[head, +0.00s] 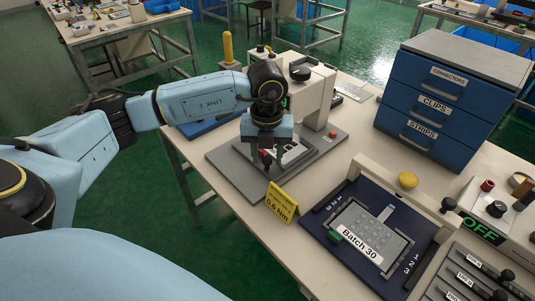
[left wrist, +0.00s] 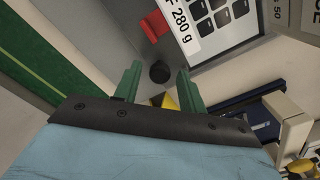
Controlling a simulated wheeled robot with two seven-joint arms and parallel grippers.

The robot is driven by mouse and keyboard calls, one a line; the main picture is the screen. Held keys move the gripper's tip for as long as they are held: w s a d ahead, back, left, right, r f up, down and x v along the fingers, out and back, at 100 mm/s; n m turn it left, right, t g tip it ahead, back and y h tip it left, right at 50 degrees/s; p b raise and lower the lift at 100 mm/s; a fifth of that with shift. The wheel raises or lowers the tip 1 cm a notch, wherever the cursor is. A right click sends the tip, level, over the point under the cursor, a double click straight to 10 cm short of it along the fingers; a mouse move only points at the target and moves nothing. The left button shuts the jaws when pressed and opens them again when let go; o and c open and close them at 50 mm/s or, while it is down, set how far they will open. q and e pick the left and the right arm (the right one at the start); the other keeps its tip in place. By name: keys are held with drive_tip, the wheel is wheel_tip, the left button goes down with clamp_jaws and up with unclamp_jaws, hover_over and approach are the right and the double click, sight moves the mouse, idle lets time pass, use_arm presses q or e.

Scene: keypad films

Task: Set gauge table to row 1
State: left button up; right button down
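My left gripper (head: 273,158) is over the base of the gauge stand (head: 313,90). Its two green fingers are open and apart in the left wrist view (left wrist: 159,84), with a round black knob (left wrist: 159,71) showing between and just beyond the tips. I cannot tell whether they touch it. A keypad film marked "F 280 g" (left wrist: 195,30) lies beyond the knob, beside a red tab (left wrist: 154,25). The gripper hides much of the gauge table in the head view, so its row cannot be read. My right gripper is not in view.
A yellow torque sign (head: 281,202) stands just in front of the stand's grey base (head: 228,168). To the right are a dark blue fixture (head: 330,205) holding a "Batch 30" keypad, an "OFF" display (head: 482,231) and a blue drawer cabinet (head: 435,95).

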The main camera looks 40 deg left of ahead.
use_arm(q)
drive_tip(key=shift+o, duration=0.2)
drive_tip(key=shift+r, duration=0.15)
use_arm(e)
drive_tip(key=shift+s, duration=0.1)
use_arm(q)
wheel_tip(320, 180, up, 8)
drive_tip(key=shift+f+p, duration=0.1)
drive_tip(key=shift+p, duration=0.7)
drive_tip(key=shift+r+p, duration=0.3)
drive_tip(key=shift+r, duration=2.35)
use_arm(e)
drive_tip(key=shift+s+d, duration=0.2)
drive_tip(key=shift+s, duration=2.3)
